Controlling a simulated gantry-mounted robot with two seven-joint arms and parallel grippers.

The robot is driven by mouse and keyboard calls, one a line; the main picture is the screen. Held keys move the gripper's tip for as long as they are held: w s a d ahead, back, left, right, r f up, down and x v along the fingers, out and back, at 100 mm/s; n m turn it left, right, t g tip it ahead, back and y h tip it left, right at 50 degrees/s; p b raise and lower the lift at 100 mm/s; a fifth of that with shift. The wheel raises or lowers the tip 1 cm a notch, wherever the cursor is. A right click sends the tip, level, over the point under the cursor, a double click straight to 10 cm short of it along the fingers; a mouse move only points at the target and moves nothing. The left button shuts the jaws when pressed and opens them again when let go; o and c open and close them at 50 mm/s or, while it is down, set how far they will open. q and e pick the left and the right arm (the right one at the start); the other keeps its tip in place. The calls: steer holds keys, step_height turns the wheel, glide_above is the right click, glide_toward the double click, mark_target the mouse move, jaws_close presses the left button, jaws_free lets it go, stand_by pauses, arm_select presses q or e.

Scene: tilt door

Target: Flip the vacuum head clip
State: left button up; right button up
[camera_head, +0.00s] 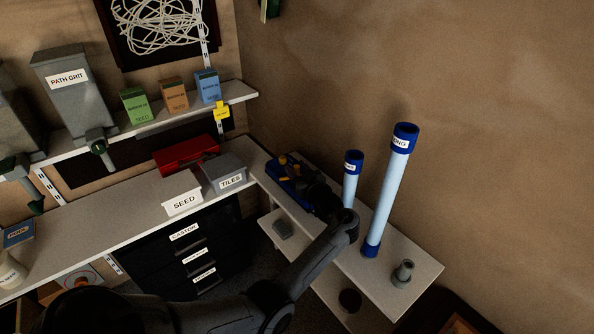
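A blue object with yellow-orange parts (283,172) lies on the white side counter near the corner; it may be the vacuum head, but its clip is too small and dark to make out. My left arm reaches in from the bottom left, and my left gripper (312,191) is at the right part of this blue object, covering some of it. The fingers are dark against it, so I cannot tell whether they are open or touching. My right gripper is not in view.
A tall light-blue tube with dark blue ends (389,200) and a shorter one (351,180) stand right of the gripper. A small grey fitting (402,273) stands near the counter's front. A grey TILES box (226,175), white SEED box (181,194) and red case (187,154) stand left.

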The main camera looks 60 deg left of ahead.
arm_select(q)
steer(key=d, duration=1)
steer(key=shift+s+d, duration=0.2)
steer(key=shift+d, duration=0.2)
